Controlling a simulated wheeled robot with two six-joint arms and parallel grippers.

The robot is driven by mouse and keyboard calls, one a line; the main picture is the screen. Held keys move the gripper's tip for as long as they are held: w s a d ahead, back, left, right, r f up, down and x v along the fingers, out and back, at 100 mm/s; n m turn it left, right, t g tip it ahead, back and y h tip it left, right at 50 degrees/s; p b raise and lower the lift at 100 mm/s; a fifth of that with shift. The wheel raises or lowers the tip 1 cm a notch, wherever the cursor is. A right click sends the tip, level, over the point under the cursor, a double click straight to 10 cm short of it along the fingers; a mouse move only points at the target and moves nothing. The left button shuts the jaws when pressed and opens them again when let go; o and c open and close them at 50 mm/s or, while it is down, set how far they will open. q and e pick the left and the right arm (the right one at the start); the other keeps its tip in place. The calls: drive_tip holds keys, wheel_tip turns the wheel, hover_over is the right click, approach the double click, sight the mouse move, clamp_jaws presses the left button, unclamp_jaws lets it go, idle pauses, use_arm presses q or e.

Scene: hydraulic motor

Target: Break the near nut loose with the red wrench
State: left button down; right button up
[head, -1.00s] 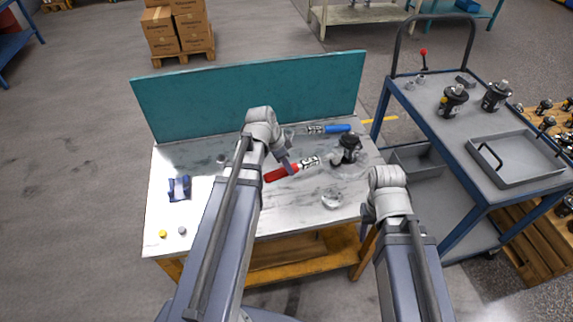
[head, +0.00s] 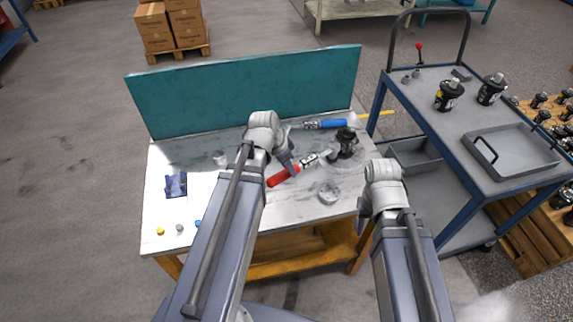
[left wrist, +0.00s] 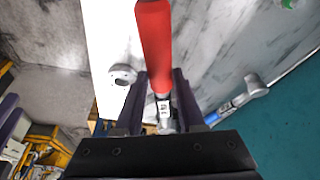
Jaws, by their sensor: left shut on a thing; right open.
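The red wrench (head: 283,176) lies across the middle of the workbench, its silver head pointing right and reaching the base of the black motor (head: 347,139). The nuts are too small to make out, so I cannot tell whether the jaw is on one. My left gripper (head: 291,164) is shut on the red wrench, which also shows between its fingers in the left wrist view (left wrist: 154,45). My right gripper (head: 364,213) is at the bench's right front edge, empty and apart from the motor, its fingers mostly hidden by its wrist.
A blue-handled wrench (head: 332,124) lies behind the red one. A clear round dish (head: 328,193) sits in front of the motor. A blue holder (head: 176,185) and small caps are at left. A teal panel (head: 250,92) closes the back; a cart (head: 440,120) stands right.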

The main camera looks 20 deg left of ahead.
use_arm(q)
drive_tip(key=shift+s+d, duration=0.35)
idle(0.3)
drive_tip(key=shift+s+d+n+y, duration=0.2)
drive_tip(key=shift+s+d+n, duration=0.2)
drive_tip(key=shift+d+n, duration=0.35)
drive_tip(key=shift+s+d+n+y, duration=0.2)
drive_tip(key=shift+s+d+n, duration=0.3)
drive_tip(key=shift+d, duration=0.3)
drive_tip(key=shift+w, duration=0.1)
use_arm(e)
drive_tip(key=shift+d, duration=0.15)
